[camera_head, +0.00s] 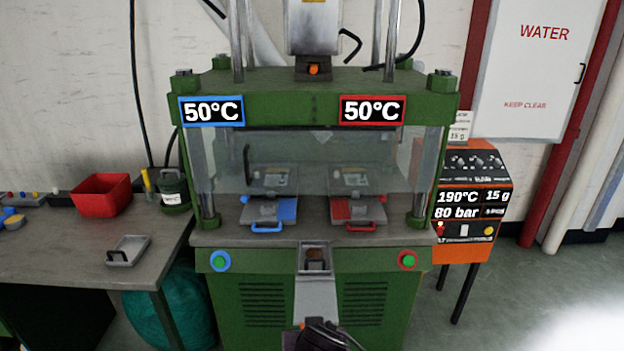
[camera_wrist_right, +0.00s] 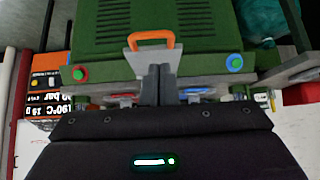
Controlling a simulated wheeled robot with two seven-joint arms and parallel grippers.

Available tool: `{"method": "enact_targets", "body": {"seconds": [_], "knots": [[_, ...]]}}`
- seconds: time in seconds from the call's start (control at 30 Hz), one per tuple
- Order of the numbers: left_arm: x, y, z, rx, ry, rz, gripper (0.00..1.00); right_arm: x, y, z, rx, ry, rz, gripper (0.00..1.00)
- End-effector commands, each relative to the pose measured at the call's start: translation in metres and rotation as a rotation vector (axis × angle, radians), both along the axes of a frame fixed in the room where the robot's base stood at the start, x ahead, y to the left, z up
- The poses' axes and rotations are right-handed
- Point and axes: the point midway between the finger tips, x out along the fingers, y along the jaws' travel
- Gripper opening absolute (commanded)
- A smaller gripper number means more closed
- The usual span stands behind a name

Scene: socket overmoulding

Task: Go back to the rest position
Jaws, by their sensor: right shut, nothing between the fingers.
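My right gripper (camera_head: 318,336) is at the bottom middle of the head view, in front of the green moulding press (camera_head: 265,300). In the right wrist view its two dark fingers (camera_wrist_right: 160,72) are together with nothing between them. An orange handle (camera_wrist_right: 150,40) shows just beyond the fingertips in that view; I cannot tell whether they touch it. My left gripper is not in view. The press holds a blue-handled mould (camera_head: 268,212) on the left and a red-handled mould (camera_head: 357,212) on the right, behind a clear guard (camera_head: 310,150).
A grey chute (camera_head: 316,297) runs down the press front between two buttons. The left bench (camera_head: 70,255) carries a red bin (camera_head: 102,194), a small metal tray (camera_head: 128,250) and a green pot (camera_head: 174,190). An orange control unit (camera_head: 470,200) stands right. Floor farther right is clear.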

Motion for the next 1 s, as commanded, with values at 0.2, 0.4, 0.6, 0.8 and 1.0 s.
{"method": "enact_targets", "body": {"seconds": [0.2,0.4,0.6,0.8,1.0], "knots": [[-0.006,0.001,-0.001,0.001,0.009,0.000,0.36,-0.050,-0.021,-0.006,0.054,0.126,0.066,0.00],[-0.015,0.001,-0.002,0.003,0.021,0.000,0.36,-0.095,-0.080,-0.017,0.047,0.228,0.089,0.00],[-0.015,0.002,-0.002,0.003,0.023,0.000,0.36,-0.131,-0.128,-0.028,0.004,0.297,0.096,0.00],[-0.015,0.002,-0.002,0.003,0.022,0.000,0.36,-0.162,-0.166,-0.034,-0.042,0.354,0.099,0.00],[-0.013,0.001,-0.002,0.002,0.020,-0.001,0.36,-0.186,-0.195,-0.045,-0.089,0.409,0.106,0.00]]}}
